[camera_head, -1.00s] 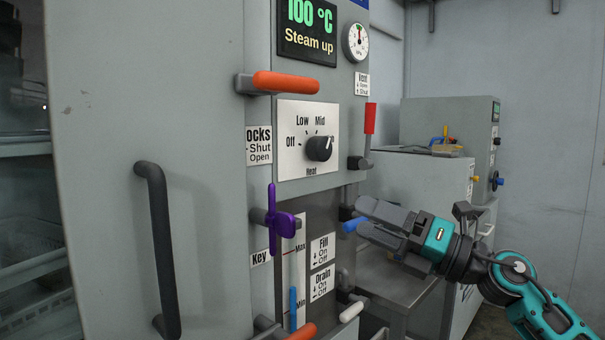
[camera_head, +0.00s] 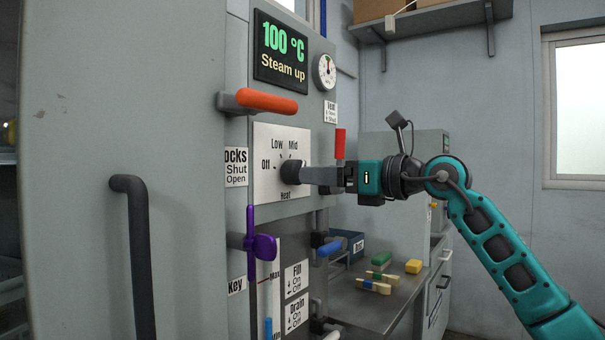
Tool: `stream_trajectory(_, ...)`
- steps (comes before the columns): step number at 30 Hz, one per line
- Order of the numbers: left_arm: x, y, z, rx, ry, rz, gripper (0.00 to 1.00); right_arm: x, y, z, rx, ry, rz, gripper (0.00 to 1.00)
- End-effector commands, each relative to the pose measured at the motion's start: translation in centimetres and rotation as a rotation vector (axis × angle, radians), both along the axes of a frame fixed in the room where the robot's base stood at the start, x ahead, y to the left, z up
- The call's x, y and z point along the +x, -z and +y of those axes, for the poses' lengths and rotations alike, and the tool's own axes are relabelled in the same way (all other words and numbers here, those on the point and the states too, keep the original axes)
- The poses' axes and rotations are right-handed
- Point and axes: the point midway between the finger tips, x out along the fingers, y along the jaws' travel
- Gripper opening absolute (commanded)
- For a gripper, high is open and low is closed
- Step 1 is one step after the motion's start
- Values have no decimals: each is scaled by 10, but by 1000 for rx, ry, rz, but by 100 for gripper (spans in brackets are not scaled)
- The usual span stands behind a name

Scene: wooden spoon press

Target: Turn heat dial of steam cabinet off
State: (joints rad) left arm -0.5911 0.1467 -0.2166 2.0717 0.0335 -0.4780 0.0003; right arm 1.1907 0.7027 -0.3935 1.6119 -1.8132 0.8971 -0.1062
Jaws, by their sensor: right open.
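The steam cabinet's heat dial (camera_head: 290,172) is a dark round knob on a white plate (camera_head: 268,190) marked Off, Low, Mid and Heat. My right gripper (camera_head: 305,175) points left at the dial, with its fingers at or around the knob. The fingers partly hide the knob, and I cannot tell which mark it points to. The display (camera_head: 281,52) above reads 100 °C, Steam up. My left gripper is not in view.
An orange handle (camera_head: 266,101) sticks out above the dial, and a red lever (camera_head: 340,144) stands beside my gripper. A purple key handle (camera_head: 262,246) and a blue-tipped lever (camera_head: 329,248) are below.

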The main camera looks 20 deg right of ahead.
Motion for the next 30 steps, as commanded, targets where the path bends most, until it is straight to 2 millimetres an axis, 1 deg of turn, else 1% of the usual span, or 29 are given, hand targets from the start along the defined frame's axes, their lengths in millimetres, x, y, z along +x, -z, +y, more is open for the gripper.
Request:
stream_trajectory(1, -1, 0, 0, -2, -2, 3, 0, 8, -1, 8, 2, -3, 0, 76)
stream_trajectory(3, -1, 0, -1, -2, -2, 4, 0, 18, -1, 15, 3, -3, 1, 76)
stream_trajectory(9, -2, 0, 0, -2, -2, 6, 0, 37, 0, 29, 4, -2, 0, 76)
stream_trajectory(13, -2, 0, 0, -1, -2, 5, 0, 41, 0, 32, 1, 0, -1, 76)
stream_trajectory(21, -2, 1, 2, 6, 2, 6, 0, 42, 0, 33, 0, 0, 0, 75)
stream_trajectory(30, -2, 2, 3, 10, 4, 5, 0, 42, 0, 33, 1, 0, 1, 46)
